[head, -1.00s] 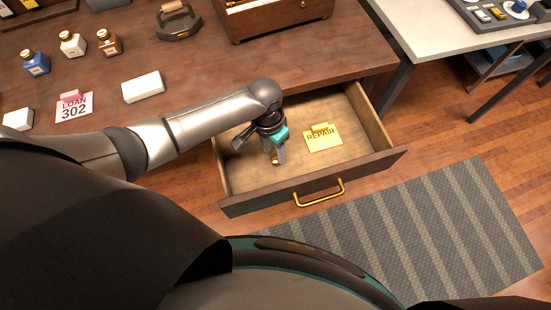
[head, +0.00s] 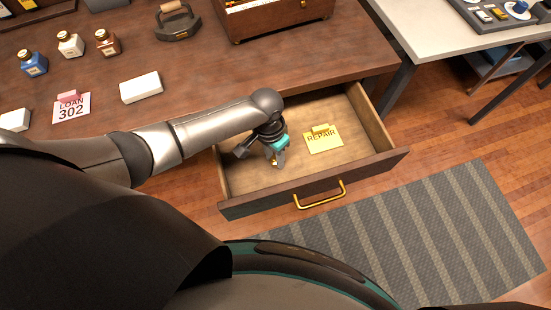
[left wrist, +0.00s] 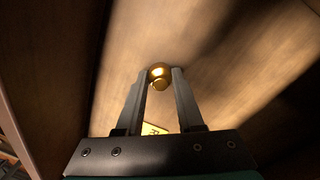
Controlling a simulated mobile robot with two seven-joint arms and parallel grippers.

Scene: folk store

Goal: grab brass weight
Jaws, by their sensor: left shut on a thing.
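The brass weight (left wrist: 158,73) is a small round, shiny golden piece between my left fingertips in the left wrist view. In the head view only a little of the weight (head: 274,161) shows beside the fingers. My left gripper (head: 278,160) reaches down into the open drawer and is shut on the weight; its two fingers also show in the left wrist view (left wrist: 160,84). The drawer (head: 240,183) has a pale wooden floor. I cannot tell whether the weight touches that floor. My right gripper is not in view.
A yellow REPAIR card (head: 323,139) lies in the drawer right of my gripper. The drawer front with its brass handle (head: 320,195) faces me. The desk (head: 215,70) above holds bottles, a white block (head: 141,87) and a LOAN 302 card (head: 71,106).

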